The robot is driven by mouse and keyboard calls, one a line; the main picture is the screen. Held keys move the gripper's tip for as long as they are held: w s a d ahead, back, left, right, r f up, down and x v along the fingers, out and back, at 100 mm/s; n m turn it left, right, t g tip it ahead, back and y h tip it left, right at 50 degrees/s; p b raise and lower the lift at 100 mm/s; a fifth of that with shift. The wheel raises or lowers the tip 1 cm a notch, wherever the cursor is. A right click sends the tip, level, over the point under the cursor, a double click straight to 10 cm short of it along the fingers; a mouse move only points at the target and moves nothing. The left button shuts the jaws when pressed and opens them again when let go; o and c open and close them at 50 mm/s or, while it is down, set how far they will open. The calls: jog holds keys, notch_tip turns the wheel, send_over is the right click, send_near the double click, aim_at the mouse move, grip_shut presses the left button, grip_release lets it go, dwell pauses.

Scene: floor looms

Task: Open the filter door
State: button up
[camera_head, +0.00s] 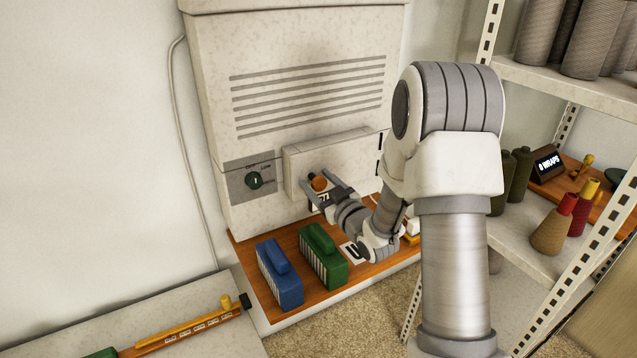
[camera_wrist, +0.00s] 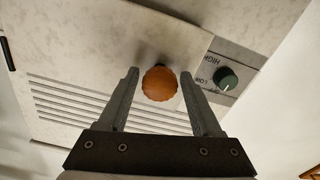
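The filter door (camera_head: 337,158) is a pale panel low on the front of the large cream machine, and it looks closed. An orange knob (camera_head: 319,183) sits at its lower left. My gripper (camera_head: 319,189) is at the knob with its fingers apart. In the wrist view, the knob (camera_wrist: 160,83) lies between the two open fingertips, with a gap showing on each side. The door (camera_wrist: 130,40) fills the area around and behind the knob in that view. My forearm hides the door's lower right part in the head view.
A green dial (camera_head: 254,180) is left of the door. Blue (camera_head: 279,273) and green (camera_head: 322,256) cartridge-like blocks stand on the wooden board (camera_head: 258,297) below. A shelf rack (camera_head: 545,78) with cones stands close on the right. A wooden strip lies at lower left.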

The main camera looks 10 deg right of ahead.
grip_shut()
dwell(1.2)
